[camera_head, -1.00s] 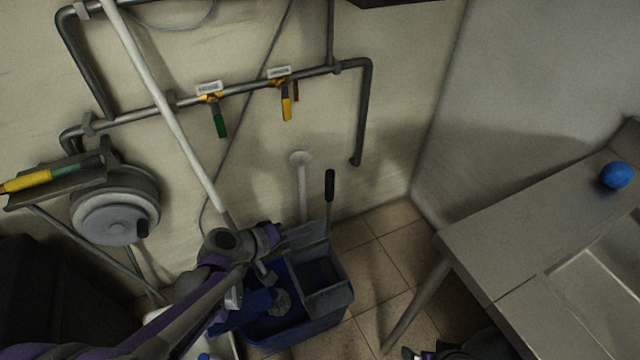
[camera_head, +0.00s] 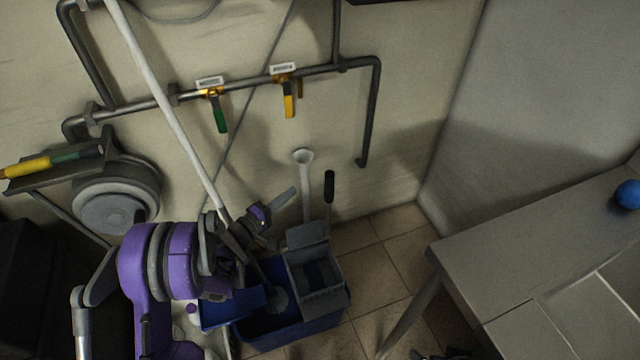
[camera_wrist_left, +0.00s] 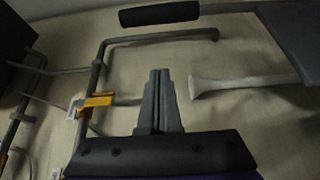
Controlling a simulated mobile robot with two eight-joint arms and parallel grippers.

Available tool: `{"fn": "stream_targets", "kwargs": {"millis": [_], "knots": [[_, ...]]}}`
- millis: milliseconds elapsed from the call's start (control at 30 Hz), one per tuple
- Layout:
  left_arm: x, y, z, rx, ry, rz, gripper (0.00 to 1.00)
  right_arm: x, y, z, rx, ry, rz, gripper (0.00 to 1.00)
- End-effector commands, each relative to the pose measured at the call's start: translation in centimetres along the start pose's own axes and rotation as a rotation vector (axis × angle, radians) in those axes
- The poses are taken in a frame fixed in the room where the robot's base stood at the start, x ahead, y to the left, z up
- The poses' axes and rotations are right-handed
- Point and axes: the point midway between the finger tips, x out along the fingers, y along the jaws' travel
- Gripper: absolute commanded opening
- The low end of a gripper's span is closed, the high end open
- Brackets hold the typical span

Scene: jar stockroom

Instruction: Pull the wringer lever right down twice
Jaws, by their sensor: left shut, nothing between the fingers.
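The wringer lever (camera_head: 329,187) stands upright with a black grip, at the right rear of the grey wringer (camera_head: 314,272) on the blue bucket (camera_head: 298,333). Its black grip also shows at the top of the left wrist view (camera_wrist_left: 158,14). My left gripper (camera_head: 285,197) is shut and empty, left of the lever and apart from it. In the left wrist view its closed fingers (camera_wrist_left: 158,78) point towards the grip, with a gap between. At the bottom edge of the head view a dark piece, perhaps my right gripper (camera_head: 440,355), is too cut off to read.
A white mop pole (camera_head: 165,105) slants down into the bucket, behind my left arm. A white flared pipe (camera_head: 304,180) stands just left of the lever. Wall pipes with yellow and green valve handles (camera_head: 219,116) run behind. A grey table (camera_head: 490,250) stands at right.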

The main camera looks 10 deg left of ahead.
Motion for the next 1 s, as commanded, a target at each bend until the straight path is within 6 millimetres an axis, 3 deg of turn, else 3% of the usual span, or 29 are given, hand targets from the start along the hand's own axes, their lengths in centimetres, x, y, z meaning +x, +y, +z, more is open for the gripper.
{"fn": "stream_targets", "kwargs": {"millis": [267,733,1000], "knots": [[1.0,0.0,0.0,0.0,-0.002,-0.001,0.0,0.1,0.0,0.0,0.0,0.0,0.0,1.0],[10.3,-0.1,0.2,-0.001,-0.004,-0.001,0.0,1.2,0.0,0.3,0.0,-0.004,0.0,1.0],[8.9,-0.1,3.4,0.0,-0.002,-0.001,0.0,1.8,0.0,0.5,0.0,-0.006,0.0,1.0]]}}
